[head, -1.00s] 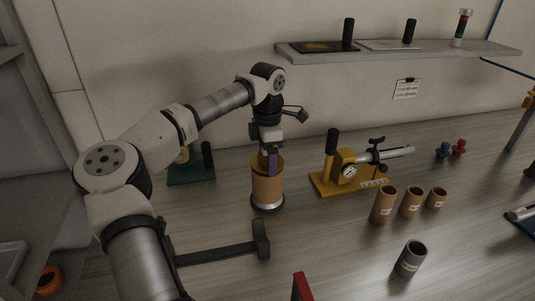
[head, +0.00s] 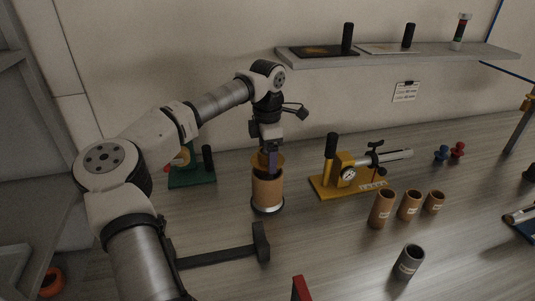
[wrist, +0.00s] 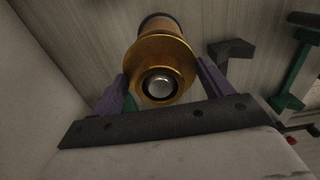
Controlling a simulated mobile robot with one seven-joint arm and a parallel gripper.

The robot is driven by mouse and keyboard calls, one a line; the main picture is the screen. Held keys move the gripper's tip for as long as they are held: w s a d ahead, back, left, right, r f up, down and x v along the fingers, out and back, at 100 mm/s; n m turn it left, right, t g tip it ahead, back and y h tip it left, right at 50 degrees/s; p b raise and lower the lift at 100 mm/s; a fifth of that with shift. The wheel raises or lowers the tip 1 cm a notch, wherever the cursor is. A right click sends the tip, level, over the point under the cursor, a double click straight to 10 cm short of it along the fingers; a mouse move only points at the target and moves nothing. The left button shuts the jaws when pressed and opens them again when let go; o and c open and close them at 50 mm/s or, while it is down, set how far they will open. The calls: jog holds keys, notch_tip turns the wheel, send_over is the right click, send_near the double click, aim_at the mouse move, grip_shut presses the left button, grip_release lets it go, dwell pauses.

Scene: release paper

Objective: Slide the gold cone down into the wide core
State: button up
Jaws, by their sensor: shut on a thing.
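The wide core (head: 267,193) is a brown cardboard tube standing upright on the bench, with a metal ring at its foot. The gold cone (head: 261,158) is above the core's top, and a dark part of the core's opening shows beneath it. Whether the cone's tip is inside the core is hidden. My gripper (head: 271,160) points down and is shut on the cone. In the wrist view, the purple fingers of my gripper (wrist: 162,84) are on either side of the cone (wrist: 161,50), whose round silver centre faces the camera. The core (wrist: 160,24) shows behind it.
A yellow stand with a dial gauge (head: 347,174) is right of the core. Several smaller brown tubes (head: 409,206) and a grey tube (head: 408,262) stand farther right. A green stand (head: 191,178) is at the left. A dark bar (head: 222,255) lies in front.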

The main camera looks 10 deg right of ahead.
jog(key=shift+r+p, duration=2.2)
jog(key=shift+r, duration=1.05)
notch_tip(320, 180, down, 9)
jog(key=b, duration=0.4)
jog(key=shift+b, duration=0.35)
dwell(2.8)
jog(key=o, duration=1.1)
jog(key=shift+c, duration=0.2)
